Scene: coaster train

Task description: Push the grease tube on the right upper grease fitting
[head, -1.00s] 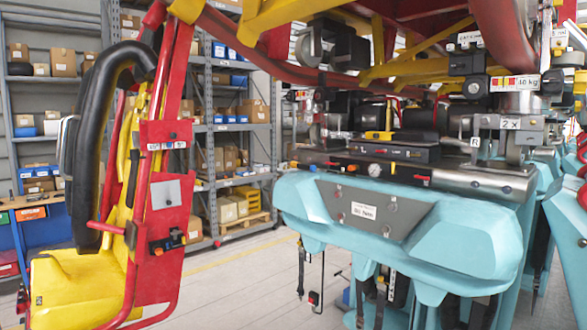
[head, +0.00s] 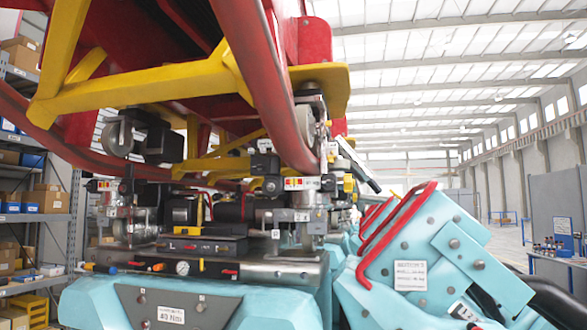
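I see neither gripper in the head view. The right wheel assembly (head: 311,213) hangs under the red and yellow car frame, right of the middle. It has metal blocks, small labels and a wheel near its top. The left wheel assembly (head: 141,215) stands on the other side of the track. I cannot pick out the upper grease fitting at this size. A dark and silver elongated part (head: 358,165) slants out behind the right wheel assembly. I cannot tell whether it is the grease tube.
A teal housing with a sign (head: 170,314) fills the lower left. A teal body with red handles (head: 445,265) stands close on the right. A red tube (head: 262,85) crosses above. Shelves (head: 40,180) are at left; open floor (head: 490,243) lies far right.

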